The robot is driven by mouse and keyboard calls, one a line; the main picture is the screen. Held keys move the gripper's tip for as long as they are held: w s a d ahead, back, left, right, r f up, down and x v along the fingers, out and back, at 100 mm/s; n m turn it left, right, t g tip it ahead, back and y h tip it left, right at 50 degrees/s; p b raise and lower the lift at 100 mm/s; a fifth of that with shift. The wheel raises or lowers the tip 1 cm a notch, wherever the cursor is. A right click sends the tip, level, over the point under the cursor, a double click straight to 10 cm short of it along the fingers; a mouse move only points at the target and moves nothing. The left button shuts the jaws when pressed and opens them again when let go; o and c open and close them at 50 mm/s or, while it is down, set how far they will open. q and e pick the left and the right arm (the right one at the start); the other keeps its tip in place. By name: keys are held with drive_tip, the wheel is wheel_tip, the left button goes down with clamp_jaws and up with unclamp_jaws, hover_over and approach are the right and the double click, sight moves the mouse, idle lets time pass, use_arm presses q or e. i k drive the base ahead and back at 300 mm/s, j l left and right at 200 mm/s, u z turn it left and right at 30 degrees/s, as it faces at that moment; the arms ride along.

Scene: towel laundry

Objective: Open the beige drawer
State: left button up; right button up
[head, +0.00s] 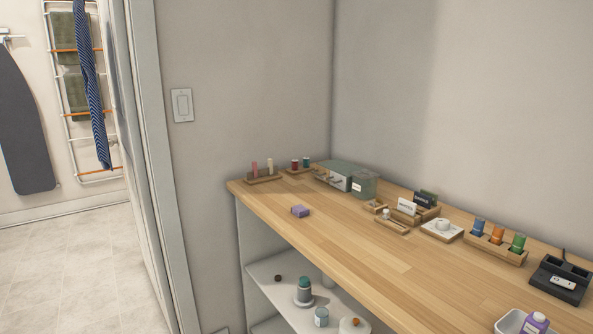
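No clearly beige drawer can be made out. A small grey-green box unit (340,175) stands at the back corner of the wooden counter (345,240). It has pale front faces and what look like small handles, but it is too small to tell whether these are drawers or which is beige. Neither of my grippers shows in the head view.
A purple block (300,211) lies near the counter's left edge. Wooden trays (495,246), a black dock (560,279) and a white bin (515,322) stand along the right. Jars sit on a shelf (275,270) below. A doorway and tiled floor (85,270) are at left.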

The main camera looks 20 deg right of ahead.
sight(329, 172)
drive_tip(key=i+j+z, duration=0.1)
drive_tip(key=i+j, duration=0.65)
drive_tip(key=i, duration=0.05)
